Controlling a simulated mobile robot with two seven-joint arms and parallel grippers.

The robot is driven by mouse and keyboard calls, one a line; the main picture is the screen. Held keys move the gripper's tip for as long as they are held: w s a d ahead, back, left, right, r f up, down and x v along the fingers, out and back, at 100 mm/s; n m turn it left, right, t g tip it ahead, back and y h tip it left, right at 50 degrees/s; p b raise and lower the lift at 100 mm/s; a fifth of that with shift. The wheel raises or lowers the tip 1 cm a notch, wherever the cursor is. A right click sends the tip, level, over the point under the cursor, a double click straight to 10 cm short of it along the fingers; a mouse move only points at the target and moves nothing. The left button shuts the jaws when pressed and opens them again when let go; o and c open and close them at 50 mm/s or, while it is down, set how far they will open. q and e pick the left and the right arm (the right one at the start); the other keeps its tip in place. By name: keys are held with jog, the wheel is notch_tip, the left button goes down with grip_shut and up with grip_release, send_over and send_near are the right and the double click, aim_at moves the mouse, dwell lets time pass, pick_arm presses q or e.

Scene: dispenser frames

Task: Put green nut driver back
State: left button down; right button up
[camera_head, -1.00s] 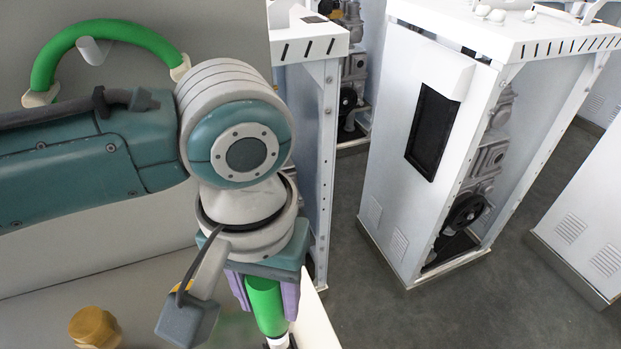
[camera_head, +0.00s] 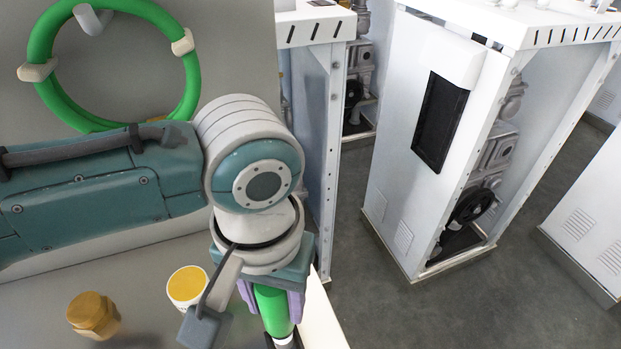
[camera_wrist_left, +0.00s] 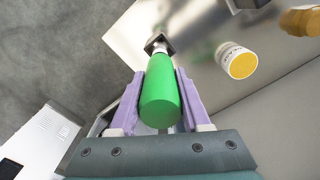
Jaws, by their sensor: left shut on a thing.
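The green nut driver (camera_head: 272,308) is held upright, shaft down, between the purple fingers of my left gripper (camera_head: 270,303) in the head view. In the left wrist view my left gripper (camera_wrist_left: 160,100) is shut on the green handle of the nut driver (camera_wrist_left: 160,103). Its metal shaft points away to a small dark square piece (camera_wrist_left: 160,43) near the table edge; I cannot tell whether the shaft is in it or only above it. My right gripper is not in view.
A green hose ring (camera_head: 183,75) hangs on the panel behind. A white cabinet (camera_head: 405,190) stands right, across the floor.

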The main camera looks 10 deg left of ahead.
pick_arm(q)
jog(key=shift+w+p, duration=0.1)
jog(key=shift+p, duration=0.8)
dwell(1.4)
jog(key=shift+f+b, duration=2.05)
jog(key=shift+f, duration=0.8)
jog(key=shift+c, duration=1.4)
grip_release()
notch_tip(320, 180, up, 10)
jog(key=shift+f+p, duration=0.1)
jog(key=shift+p, duration=1.15)
